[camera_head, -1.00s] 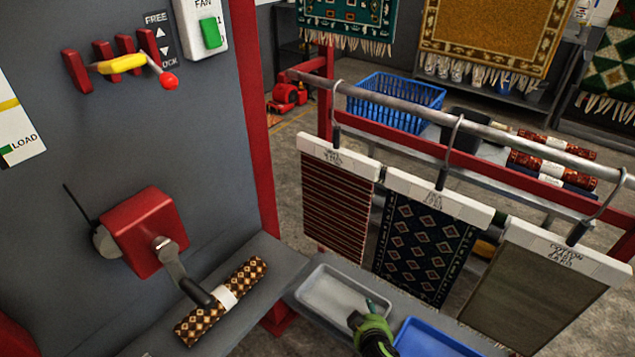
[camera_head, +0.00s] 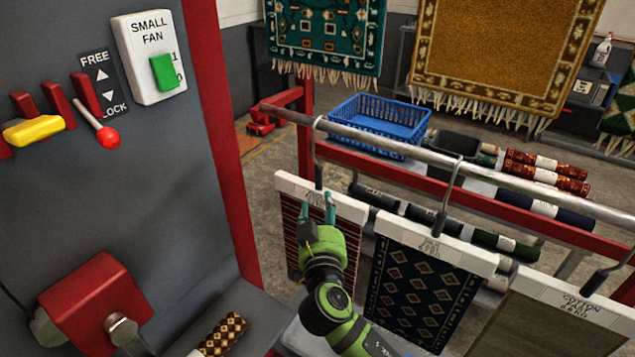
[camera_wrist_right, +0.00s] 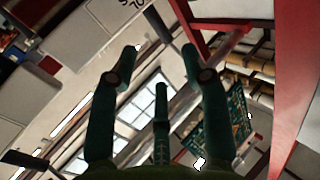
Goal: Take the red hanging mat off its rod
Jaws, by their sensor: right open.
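The red striped mat (camera_head: 291,232) hangs at the left end of the steel rod (camera_head: 400,153) from a white header bar (camera_head: 348,207) and a dark hook (camera_head: 318,165). My right gripper (camera_head: 318,206) is in front of the bar, near its middle and below the hook, and hides part of the mat. Its fingers are spread with nothing between them, as the right wrist view also shows (camera_wrist_right: 160,62). I cannot tell whether a fingertip touches the bar. My left gripper is not in view.
A dark diamond-patterned mat (camera_head: 420,294) and an olive mat (camera_head: 530,325) hang further right on the rod. A blue basket (camera_head: 380,122) and rolled rugs (camera_head: 545,172) lie behind. A grey wall panel with levers (camera_head: 100,127) stands left.

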